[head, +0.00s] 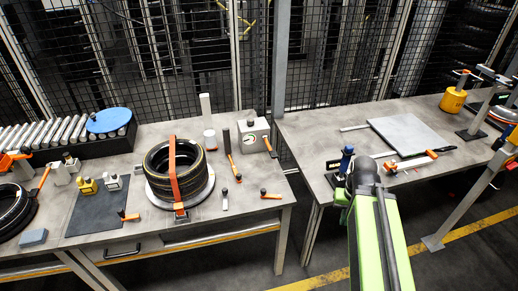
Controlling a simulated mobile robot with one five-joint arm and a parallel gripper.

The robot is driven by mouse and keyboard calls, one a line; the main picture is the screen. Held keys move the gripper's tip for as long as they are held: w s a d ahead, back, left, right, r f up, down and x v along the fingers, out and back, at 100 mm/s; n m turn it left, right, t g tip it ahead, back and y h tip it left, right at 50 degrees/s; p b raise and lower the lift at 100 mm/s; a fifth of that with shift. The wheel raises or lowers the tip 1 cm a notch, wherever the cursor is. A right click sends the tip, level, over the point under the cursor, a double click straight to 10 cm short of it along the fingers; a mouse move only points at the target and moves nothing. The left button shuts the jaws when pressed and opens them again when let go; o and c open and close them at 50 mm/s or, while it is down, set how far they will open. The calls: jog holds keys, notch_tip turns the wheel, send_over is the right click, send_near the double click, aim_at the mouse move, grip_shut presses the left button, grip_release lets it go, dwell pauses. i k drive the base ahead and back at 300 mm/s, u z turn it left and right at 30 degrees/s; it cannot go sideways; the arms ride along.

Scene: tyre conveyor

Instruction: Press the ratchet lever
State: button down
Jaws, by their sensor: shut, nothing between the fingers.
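A stack of black tyres (160,168) lies on a pale round plate on the left bench. An orange strap (172,160) runs over the stack and down its front. A small ratchet with an orange and metal body (181,213) sits at the strap's lower end, at the front of the plate. Which part of it is the lever is too small to tell. My green arm rises from the bottom right to a dark joint in front of the right bench, well to the right of the ratchet.
The left bench (240,215) holds orange-handled tools, a dark mat (97,206) and a box with a gauge (257,137). The right bench holds a grey plate (408,135), a blue bottle-like item (347,158) and orange tools. A gap separates the benches; mesh fencing stands behind.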

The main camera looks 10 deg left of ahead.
aim_at(273, 154)
jog(key=z, duration=0.2)
jog(key=k, duration=0.2)
jog(key=u, duration=1.35)
jog(key=i, duration=1)
jog(key=u, duration=1.25)
jog(key=k, duration=0.45)
jog(key=i, duration=0.5)
jog(key=u, duration=0.15)
